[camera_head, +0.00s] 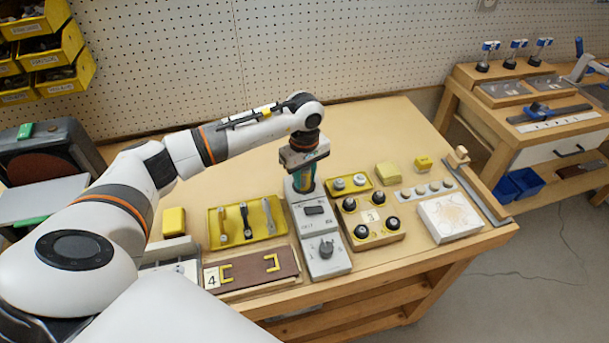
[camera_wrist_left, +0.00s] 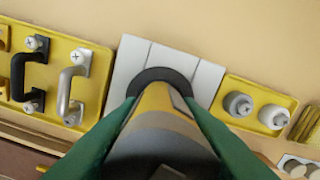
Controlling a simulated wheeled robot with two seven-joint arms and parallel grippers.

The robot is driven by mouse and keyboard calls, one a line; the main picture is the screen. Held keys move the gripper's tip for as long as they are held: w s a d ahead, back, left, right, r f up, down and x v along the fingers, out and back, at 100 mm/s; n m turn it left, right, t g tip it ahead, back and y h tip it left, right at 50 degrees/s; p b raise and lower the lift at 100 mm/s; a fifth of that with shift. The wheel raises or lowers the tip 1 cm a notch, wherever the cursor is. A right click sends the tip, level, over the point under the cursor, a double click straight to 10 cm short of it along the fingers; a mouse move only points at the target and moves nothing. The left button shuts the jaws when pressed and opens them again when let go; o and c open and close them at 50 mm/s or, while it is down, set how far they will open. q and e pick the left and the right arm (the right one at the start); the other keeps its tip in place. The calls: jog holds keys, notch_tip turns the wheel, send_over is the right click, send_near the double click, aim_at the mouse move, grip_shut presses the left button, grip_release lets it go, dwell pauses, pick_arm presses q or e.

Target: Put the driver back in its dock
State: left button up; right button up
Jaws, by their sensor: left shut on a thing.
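My left gripper (camera_head: 303,162) is shut on the driver (camera_head: 304,182), a yellow, grey and teal tool held roughly upright at the back end of the dock. In the left wrist view the driver (camera_wrist_left: 162,135) stands between the green fingers (camera_wrist_left: 162,128). The dock (camera_head: 327,262) is a long light-grey block with a knob and a dark switch; its pale back end also shows in the left wrist view (camera_wrist_left: 136,60). A dark ring surrounds the driver's far end there. I cannot tell how deep the driver sits. My right gripper is not in view.
A yellow tray (camera_head: 226,237) with several handles lies left of the dock, a brown board (camera_head: 250,268) in front of it. To the right are a small yellow tray (camera_head: 361,190) with knobs, a wooden block (camera_head: 384,238) with black knobs and a white box (camera_head: 450,215). The bench's back is clear.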

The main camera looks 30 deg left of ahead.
pick_arm(q)
jog(key=o, duration=1.3)
jog(key=shift+c, duration=0.2)
jog(key=shift+r+p, duration=1.9)
jog(key=shift+r, duration=1.6)
